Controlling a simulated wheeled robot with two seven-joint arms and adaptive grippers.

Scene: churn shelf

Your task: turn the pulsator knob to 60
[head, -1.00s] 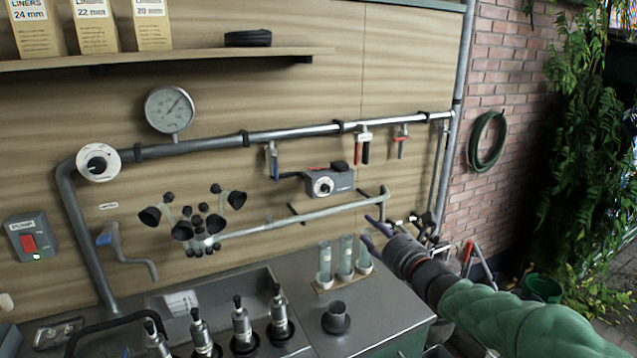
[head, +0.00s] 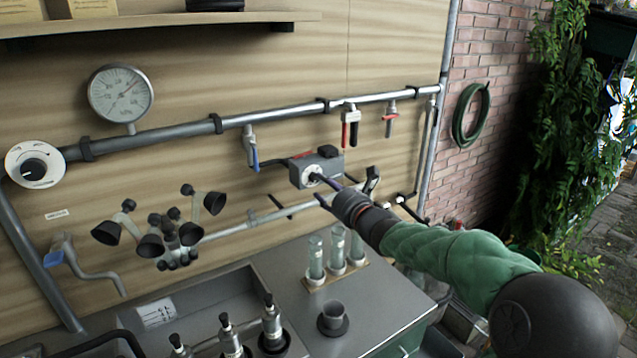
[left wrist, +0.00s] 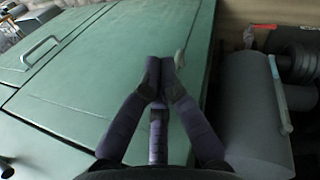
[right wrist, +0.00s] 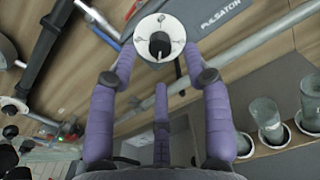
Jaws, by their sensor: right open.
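The pulsator (head: 319,166) is a grey box on the wooden wall below the steel pipe. Its white dial with a black knob (right wrist: 160,44) faces me in the right wrist view, where the word PULSATOR shows on the box. The dial's numbers are too small to read. My right gripper (right wrist: 158,78) is open, its purple fingers spread to either side below the dial with nothing between them. In the head view it is close in front of the dial and partly covers it. My left gripper (left wrist: 162,66) has its fingertips together, empty, above green panels; it is outside the head view.
Glass tubes (head: 337,249) stand in a rack below the pulsator, near my right arm. Valve handles (head: 350,133) hang from the pipe above. A teat-cup cluster (head: 173,233) is at left. A grey cylinder (left wrist: 254,110) lies beside my left gripper.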

